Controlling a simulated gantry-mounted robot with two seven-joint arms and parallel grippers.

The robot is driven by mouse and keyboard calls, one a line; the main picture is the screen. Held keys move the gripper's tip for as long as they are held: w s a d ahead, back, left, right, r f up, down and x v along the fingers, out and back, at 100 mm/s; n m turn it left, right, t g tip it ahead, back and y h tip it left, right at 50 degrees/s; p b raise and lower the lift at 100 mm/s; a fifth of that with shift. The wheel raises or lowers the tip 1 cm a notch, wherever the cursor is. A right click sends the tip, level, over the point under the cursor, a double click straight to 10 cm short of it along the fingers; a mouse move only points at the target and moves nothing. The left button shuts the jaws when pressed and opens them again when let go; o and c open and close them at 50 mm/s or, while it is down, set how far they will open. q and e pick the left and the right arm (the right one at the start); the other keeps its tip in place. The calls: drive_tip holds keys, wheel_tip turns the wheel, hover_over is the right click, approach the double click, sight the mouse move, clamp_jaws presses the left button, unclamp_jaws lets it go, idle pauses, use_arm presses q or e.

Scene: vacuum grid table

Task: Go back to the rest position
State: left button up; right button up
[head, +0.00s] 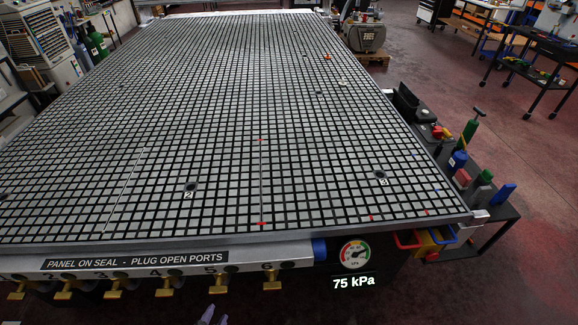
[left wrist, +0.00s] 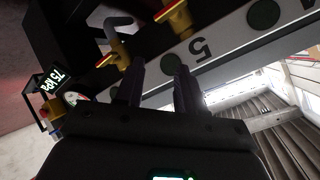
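My left gripper (head: 214,317) shows only as fingertips at the bottom edge of the head view, in front of the valve row. In the left wrist view its two dark fingers (left wrist: 158,80) stand apart with nothing between them. The vacuum grid table (head: 225,110) fills the middle of the head view. Its front panel shows in the left wrist view (left wrist: 222,42) beyond the fingertips, with the number 5 on it. My right gripper is in neither view.
Brass valve handles (head: 219,283) stick out below the front panel. A pressure gauge (head: 355,254) reads 75 kPa. A cart with bottles (head: 480,190) stands along the table's right side. The grid surface is largely clear, with a few small ports and bits on it.

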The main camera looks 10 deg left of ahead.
use_arm(q)
drive_tip(key=s+d+r+n+g+h, duration=0.1)
drive_tip(key=s+d+r+n+g, duration=0.1)
drive_tip(key=s+r+n+g, duration=0.3)
drive_tip(key=s+d+r+g+h, duration=0.1)
drive_tip(key=s+d+r+g, duration=0.15)
drive_tip(key=s, duration=0.35)
wheel_tip(320, 180, up, 34)
drive_tip(key=p, duration=3.4)
drive_tip(key=shift+a+r, duration=0.15)
drive_tip(key=shift+a, duration=0.3)
